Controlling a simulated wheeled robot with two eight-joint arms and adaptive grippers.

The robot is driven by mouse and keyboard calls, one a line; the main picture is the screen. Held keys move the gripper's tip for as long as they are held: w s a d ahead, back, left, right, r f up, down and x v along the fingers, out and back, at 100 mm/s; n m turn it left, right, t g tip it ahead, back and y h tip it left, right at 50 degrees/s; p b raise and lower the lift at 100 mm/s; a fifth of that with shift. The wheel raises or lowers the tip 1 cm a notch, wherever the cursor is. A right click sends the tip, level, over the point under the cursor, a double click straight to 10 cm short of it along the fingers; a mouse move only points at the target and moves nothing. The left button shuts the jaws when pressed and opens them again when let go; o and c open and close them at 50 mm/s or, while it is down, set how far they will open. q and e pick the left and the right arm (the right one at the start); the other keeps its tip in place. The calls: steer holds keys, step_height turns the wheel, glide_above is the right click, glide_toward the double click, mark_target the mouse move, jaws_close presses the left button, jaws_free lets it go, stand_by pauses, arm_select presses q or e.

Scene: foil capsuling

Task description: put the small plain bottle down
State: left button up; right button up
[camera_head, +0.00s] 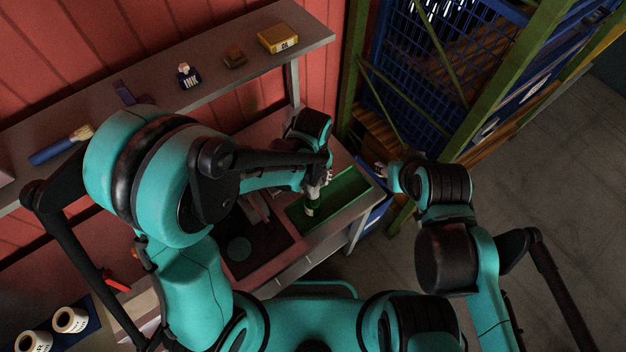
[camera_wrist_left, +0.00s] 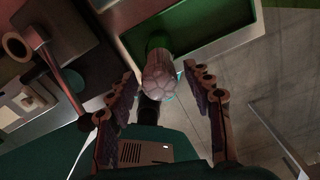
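The small bottle (camera_head: 311,208) shows a dark green body and a pale, crinkled-looking top. It stands over the green tray in the head view; its base contact is hard to see. In the left wrist view the pale top (camera_wrist_left: 160,77) lies between the fingers, with green beyond it. My left gripper (camera_head: 318,184) is above the bottle. In the left wrist view its fingers (camera_wrist_left: 162,84) are spread, with a gap on both sides of the top. My right gripper (camera_head: 381,170) is empty-looking, right of the tray, its fingers too small to judge.
The green tray (camera_head: 352,187) sits at the bench's right end, beside a dark recess (camera_head: 262,262). A shelf (camera_head: 215,85) behind holds an ink bottle (camera_head: 188,75) and a yellow box (camera_head: 278,38). A blue mesh cage (camera_head: 425,60) stands behind right. The right floor is clear.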

arm_select(q)
steer(key=shift+r, duration=0.1)
steer(key=shift+r+p, duration=0.2)
steer(key=shift+p, duration=0.1)
step_height(320, 180, up, 12)
steer(key=s+a+r+n+t, duration=0.2)
steer(key=a+n, duration=0.7)
steer(key=n, duration=0.7)
steer(key=s+a+r+n+t, duration=0.3)
steer(key=a+n, duration=0.6)
steer(key=n, duration=0.6)
steer(key=shift+r+n+t+p, duration=0.2)
steer(key=shift+n+t+p, duration=0.2)
steer(key=shift+t, duration=0.7)
steer(key=shift+d, duration=0.1)
